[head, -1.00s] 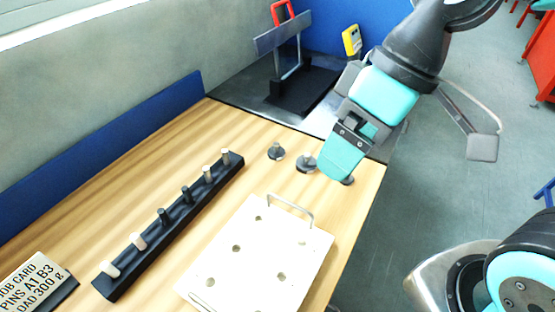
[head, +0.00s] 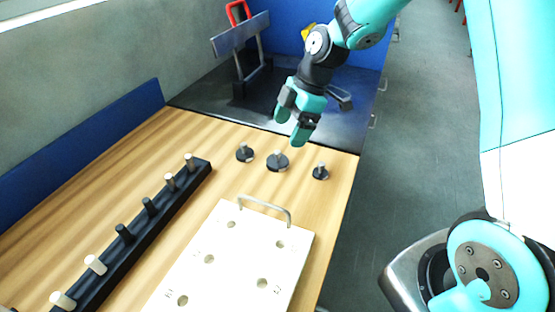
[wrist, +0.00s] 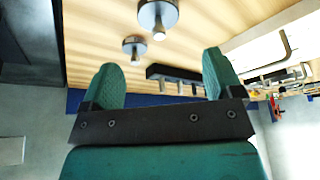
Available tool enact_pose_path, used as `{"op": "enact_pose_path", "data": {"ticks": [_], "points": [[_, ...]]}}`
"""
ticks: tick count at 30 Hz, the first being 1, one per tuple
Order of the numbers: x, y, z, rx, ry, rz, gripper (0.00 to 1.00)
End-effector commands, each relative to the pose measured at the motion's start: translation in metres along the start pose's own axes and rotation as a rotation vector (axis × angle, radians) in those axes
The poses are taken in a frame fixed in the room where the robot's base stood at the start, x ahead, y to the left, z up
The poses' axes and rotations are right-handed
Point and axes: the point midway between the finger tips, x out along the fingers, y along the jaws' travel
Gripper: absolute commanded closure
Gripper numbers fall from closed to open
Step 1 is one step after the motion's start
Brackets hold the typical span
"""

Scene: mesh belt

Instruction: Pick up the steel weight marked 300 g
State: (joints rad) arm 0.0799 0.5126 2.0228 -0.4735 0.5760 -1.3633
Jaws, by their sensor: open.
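Three steel weights with knobs on round bases stand in a row on the wooden table: a left one (head: 244,153), a middle one (head: 277,162) and a right one (head: 320,172). Their markings are too small to read, so I cannot tell which is 300 g. My gripper (head: 290,128) is open and empty, above the table's back edge, behind the middle weight and apart from it. In the wrist view its two fingers (wrist: 163,80) are spread, with two weights visible beyond them, one nearer (wrist: 158,14) and one farther (wrist: 134,48).
A white plate with holes and a wire handle (head: 240,250) lies in front of the weights. A black rack (head: 135,240) with several pins stands to its left. Behind is a dark surface with a black stand (head: 236,42). The floor drops away at right.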

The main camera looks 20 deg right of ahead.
Motion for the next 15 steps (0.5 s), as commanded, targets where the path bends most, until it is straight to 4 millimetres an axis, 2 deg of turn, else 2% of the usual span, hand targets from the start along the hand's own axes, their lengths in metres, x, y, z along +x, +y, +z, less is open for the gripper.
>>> {"op": "enact_pose_path", "data": {"ticks": [3, 11, 15], "points": [[0.020, -0.001, 0.000, 0.002, -0.001, -0.004, 0.14], [0.040, -0.001, 0.000, 0.002, 0.000, -0.003, 0.14], [0.061, 0.000, 0.001, 0.002, -0.001, -0.005, 0.14]]}}
